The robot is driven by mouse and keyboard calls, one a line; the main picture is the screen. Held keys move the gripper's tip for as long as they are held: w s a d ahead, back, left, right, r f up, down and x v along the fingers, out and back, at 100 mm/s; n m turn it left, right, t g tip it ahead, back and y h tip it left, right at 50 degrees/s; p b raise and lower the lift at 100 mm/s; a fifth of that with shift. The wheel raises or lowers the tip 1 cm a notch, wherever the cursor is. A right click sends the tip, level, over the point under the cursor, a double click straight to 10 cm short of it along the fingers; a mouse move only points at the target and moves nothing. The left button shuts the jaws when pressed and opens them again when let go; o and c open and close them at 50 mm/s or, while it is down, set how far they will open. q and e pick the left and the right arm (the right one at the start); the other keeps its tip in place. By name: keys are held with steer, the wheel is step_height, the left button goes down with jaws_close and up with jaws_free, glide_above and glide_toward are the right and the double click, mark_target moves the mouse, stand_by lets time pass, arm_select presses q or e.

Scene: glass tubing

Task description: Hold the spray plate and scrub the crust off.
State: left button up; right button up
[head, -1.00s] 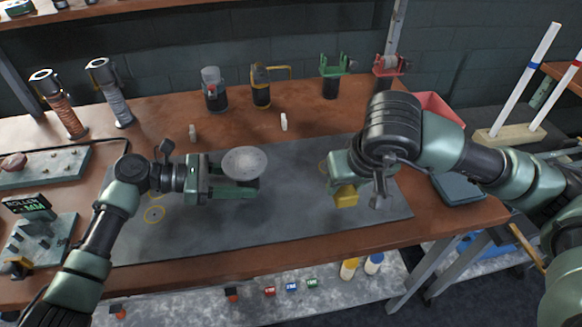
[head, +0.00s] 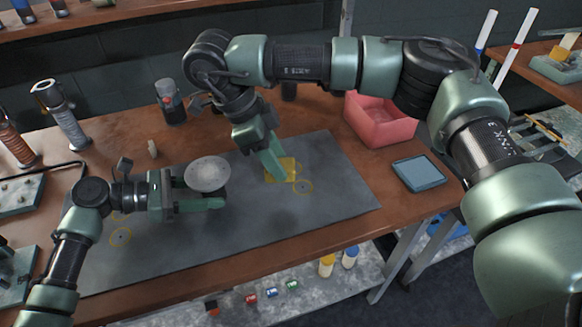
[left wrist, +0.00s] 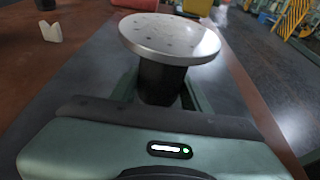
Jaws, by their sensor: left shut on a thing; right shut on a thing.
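The spray plate (head: 207,173) is a round grey metal disc, roughly level above the dark mat. My left gripper (head: 212,203) is shut on it from the left. In the left wrist view the plate (left wrist: 170,40) sits on a dark stem (left wrist: 160,84) between my fingers, and dark specks dot its top. My right gripper (head: 272,163) points down, right of the plate and apart from it. It is shut on a yellow block (head: 283,169), partly hidden by the green fingers. I cannot tell whether the block touches the mat.
The grey mat (head: 230,245) has yellow rings (head: 302,186) and free room in front. A red bin (head: 380,122) and a blue-grey tray (head: 419,173) stand to the right.

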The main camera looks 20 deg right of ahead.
steer(key=w+a+r+m+t+y, duration=0.15)
steer(key=a+r+m+y, duration=0.3)
steer(key=m, duration=1.15)
steer(key=w+a+r+m+y, duration=0.35)
steer(key=a+r+m, duration=0.2)
steer(key=m, duration=1.05)
steer(key=shift+m+y, duration=0.3)
steer(key=shift+y, duration=0.1)
steer(key=shift+s+f, duration=0.15)
steer(key=shift+f, duration=1.2)
steer(key=shift+s+f, duration=0.2)
steer(key=shift+f, duration=1.15)
steer(key=shift+s+f, duration=0.15)
steer(key=shift+f, duration=1.2)
steer(key=shift+a+f, duration=0.2)
steer(key=shift+f, duration=0.1)
steer(key=shift+w+a+f, duration=0.1)
steer(key=shift+w+a, duration=0.05)
steer(key=shift+a, duration=3.25)
steer(key=shift+d, duration=3.65)
steer(key=shift+s+a, duration=0.25)
steer(key=shift+a, duration=0.1)
steer(key=shift+w+a, duration=0.15)
steer(key=shift+a, duration=2.9)
steer(key=shift+d, duration=3.4)
step_height(320, 180, up, 8)
